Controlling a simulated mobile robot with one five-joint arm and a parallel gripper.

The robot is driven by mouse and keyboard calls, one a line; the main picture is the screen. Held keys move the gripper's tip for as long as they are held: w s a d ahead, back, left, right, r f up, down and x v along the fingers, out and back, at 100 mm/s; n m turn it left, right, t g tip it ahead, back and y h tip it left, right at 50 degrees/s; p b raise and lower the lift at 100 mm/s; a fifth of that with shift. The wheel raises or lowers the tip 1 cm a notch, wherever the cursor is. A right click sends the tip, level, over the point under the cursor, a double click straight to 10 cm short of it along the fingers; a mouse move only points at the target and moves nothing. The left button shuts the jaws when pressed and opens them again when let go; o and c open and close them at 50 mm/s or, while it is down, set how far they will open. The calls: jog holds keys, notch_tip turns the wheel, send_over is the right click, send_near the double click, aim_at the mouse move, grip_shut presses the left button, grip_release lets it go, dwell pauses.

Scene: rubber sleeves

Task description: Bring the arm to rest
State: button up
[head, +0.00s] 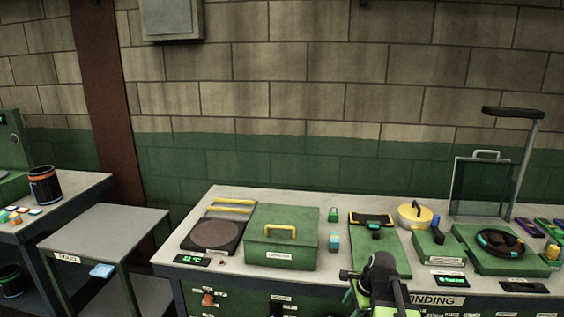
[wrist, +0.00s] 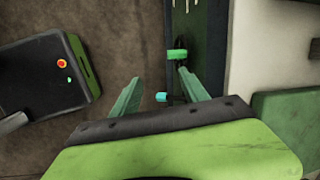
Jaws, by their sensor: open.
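My gripper (wrist: 158,95) shows in the wrist view with its two green fingers spread apart. Nothing is between the fingers. Beyond the fingertips a small cyan piece (wrist: 161,97) and a green piece (wrist: 177,55) show, near the dark front of the bench. In the head view my arm is folded low at the front edge of the bench, in front of the drawers. The gripper's fingers cannot be made out there.
A lower side table (head: 105,228) stands left, with a gap before the bench.

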jog(key=s+a+n+g+h+p, duration=0.1)
jog(key=s+a+n, duration=0.3)
jog(key=a+n, duration=0.65)
jog(key=s+n, duration=0.1)
jog(key=n, duration=0.1)
jog(key=s+n+g+h, duration=0.1)
jog(key=n, duration=0.2)
jog(key=s+n, duration=0.1)
jog(key=n, duration=0.1)
jog(key=shift+s+r+n, duration=0.1)
jog(key=shift+s+n, duration=0.25)
jog(key=shift+s, duration=0.05)
